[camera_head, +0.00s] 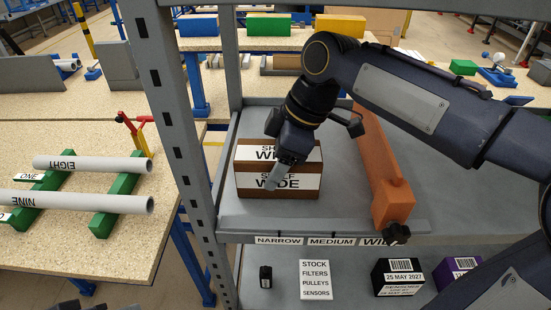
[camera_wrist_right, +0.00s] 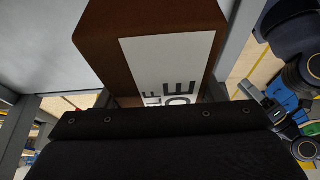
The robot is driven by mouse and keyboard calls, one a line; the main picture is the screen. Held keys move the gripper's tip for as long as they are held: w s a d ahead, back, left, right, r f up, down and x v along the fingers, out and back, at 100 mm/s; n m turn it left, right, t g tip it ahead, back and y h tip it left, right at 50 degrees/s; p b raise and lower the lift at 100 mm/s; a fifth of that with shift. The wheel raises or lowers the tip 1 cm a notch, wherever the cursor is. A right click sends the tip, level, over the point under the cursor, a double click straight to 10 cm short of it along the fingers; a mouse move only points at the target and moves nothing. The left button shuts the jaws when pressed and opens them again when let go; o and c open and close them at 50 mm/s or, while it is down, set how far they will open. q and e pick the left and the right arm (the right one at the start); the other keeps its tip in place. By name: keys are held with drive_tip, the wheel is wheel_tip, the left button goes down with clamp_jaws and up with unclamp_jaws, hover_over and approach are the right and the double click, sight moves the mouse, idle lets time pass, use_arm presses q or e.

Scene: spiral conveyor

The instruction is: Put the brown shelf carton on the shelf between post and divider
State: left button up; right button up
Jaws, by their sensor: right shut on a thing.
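The brown shelf carton (camera_head: 242,184), with white labels reading WIDE, is over the grey shelf (camera_head: 345,196), between the grey post (camera_head: 176,110) on the left and the orange divider (camera_head: 381,165) on the right. Free room shows between carton and divider. I cannot tell whether its underside touches the shelf. My right gripper (camera_head: 275,178) reaches down over the carton and is shut on it. In the right wrist view the carton (camera_wrist_right: 105,38) fills the upper middle.
A front lip carries NARROW, MEDIUM and WIDE tags (camera_head: 330,240). The divider has a black knob (camera_head: 397,234). Small boxes (camera_head: 398,277) stand on the lower shelf. Grey pipes (camera_head: 92,164) lie on green stands on the left table. The shelf right of the divider is empty.

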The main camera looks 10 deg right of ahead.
drive_tip(key=shift+f, duration=0.15)
drive_tip(key=o, duration=1.2)
drive_tip(key=shift+c, duration=0.2)
drive_tip(key=shift+r, duration=0.35)
drive_tip(key=v, duration=0.4)
drive_tip(key=shift+d+r, duration=0.15)
drive_tip(key=shift+r, duration=0.1)
drive_tip(key=s+d+b, duration=0.2)
drive_tip(key=s+d, duration=0.1)
drive_tip(key=d, duration=0.8)
drive_tip(key=shift+s+d+b, duration=0.25)
drive_tip(key=shift+d+b, duration=0.05)
drive_tip(key=shift+b, duration=0.05)
